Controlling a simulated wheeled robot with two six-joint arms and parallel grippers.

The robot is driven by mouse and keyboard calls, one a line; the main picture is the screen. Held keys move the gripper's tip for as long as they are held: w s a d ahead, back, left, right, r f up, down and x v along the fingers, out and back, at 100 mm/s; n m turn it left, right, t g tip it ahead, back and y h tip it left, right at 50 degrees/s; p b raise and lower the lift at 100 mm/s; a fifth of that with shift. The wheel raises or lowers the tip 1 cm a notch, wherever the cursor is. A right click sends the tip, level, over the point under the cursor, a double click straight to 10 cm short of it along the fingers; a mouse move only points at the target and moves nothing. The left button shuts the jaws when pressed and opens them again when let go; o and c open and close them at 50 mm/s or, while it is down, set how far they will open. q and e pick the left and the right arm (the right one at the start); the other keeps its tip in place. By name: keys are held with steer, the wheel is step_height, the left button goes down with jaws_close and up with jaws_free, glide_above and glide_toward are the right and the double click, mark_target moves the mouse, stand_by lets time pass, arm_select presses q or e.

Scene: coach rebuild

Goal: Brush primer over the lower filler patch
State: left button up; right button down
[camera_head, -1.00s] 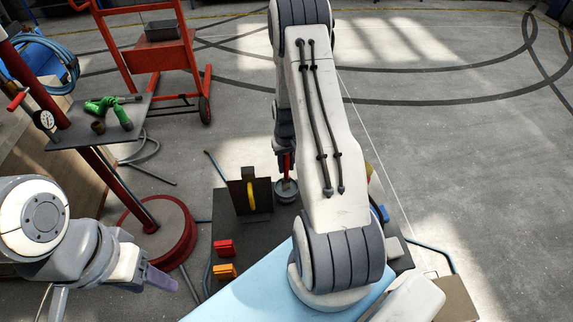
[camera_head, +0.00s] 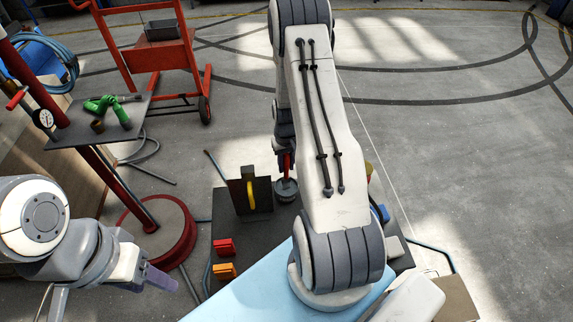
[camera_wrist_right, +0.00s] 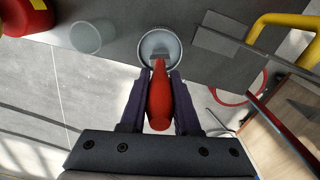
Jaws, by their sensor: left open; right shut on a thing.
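My right gripper (camera_wrist_right: 158,78) is shut on the red handle of a brush (camera_wrist_right: 160,105). The brush points into or over a round grey pot (camera_wrist_right: 147,46); whether the bristles touch what is inside cannot be told. In the head view the red brush handle (camera_head: 286,162) stands roughly upright above the pot (camera_head: 286,194), partly hidden by my right arm. My left gripper (camera_head: 160,277) is open and empty at the lower left, away from the dark work top. No filler patch can be made out in either view.
The dark top (camera_head: 228,222) carries a dark upright plate with a yellow handle (camera_head: 251,196), a red block (camera_head: 224,247) and an orange block (camera_head: 224,270). A red canister (camera_wrist_right: 30,14) and a translucent cup (camera_wrist_right: 86,37) stand near the pot. A red-based stand (camera_head: 165,238) is left.

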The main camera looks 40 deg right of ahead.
stand_by(0.4)
steer(key=shift+r+p, duration=2.5)
steer(key=shift+r, duration=1)
